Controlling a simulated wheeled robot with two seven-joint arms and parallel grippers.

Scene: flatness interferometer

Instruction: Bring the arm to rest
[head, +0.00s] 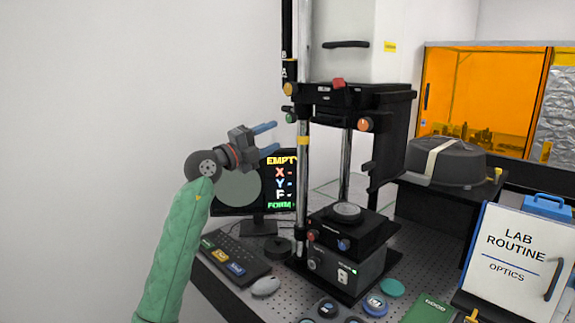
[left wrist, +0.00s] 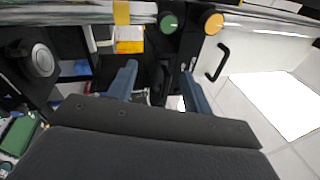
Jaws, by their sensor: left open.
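My left arm, in a green sleeve, rises from the bottom left of the head view. Its gripper (head: 268,139) is open and empty, with blue fingers pointing right in front of the monitor (head: 277,181) and left of the interferometer's column (head: 303,180). In the left wrist view the two blue fingers of the left gripper (left wrist: 165,88) stand apart with nothing between them. The interferometer (head: 350,100) stands upright on the table, with a round stage (head: 346,211) low on it. My right gripper does not show.
A keyboard (head: 235,258), a mouse (head: 265,286) and several round cases lie on the perforated table (head: 407,245). A "LAB ROUTINE" board (head: 513,258) stands at right, with a dark lidded container (head: 446,163) behind. The space left of the arm is clear wall.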

